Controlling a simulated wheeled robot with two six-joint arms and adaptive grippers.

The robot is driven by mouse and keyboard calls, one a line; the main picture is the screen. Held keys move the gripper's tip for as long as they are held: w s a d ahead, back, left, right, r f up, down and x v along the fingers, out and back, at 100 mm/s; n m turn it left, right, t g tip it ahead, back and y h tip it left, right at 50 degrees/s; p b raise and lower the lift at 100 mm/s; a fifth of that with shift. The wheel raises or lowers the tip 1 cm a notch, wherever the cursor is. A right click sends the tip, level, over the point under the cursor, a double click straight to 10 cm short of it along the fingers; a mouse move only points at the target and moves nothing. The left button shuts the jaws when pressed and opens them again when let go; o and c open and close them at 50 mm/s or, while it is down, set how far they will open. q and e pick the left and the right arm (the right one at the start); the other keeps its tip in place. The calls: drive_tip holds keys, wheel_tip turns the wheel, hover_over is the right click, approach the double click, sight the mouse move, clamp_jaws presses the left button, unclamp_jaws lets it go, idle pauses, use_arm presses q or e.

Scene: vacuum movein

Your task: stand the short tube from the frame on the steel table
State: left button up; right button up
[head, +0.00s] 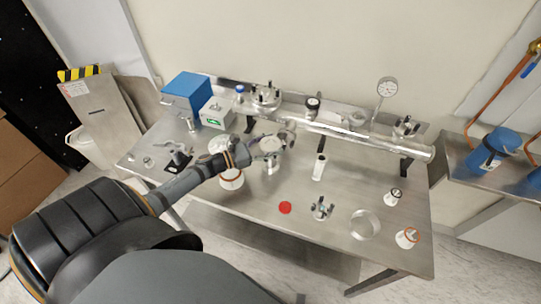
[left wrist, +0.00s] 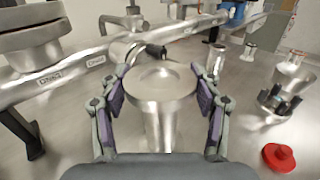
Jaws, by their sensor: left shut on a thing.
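The short tube is a shiny steel piece with a wide round flange on top; it shows in the left wrist view (left wrist: 162,95) and in the head view (head: 269,146). My left gripper (head: 267,142) is shut on it, with one finger on each side just under the flange. In the left wrist view my left gripper (left wrist: 160,75) shows both pads beside the tube. The tube looks about upright; whether its foot touches anything is unclear. The frame (head: 350,134) is a long steel pipe assembly along the back of the steel table (head: 255,212). My right gripper is out of view.
A red cap (head: 285,207), a clamp with dark posts (head: 321,208), a steel ring (head: 363,224) and small flanged parts (head: 394,196) stand at front right. A slim cylinder (head: 319,170) stands mid-table. A blue box (head: 187,92) is at back left. Bare steel lies around the red cap.

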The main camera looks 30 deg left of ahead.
use_arm(q)
drive_tip(key=shift+c, duration=1.2)
drive_tip(key=shift+r, duration=0.1)
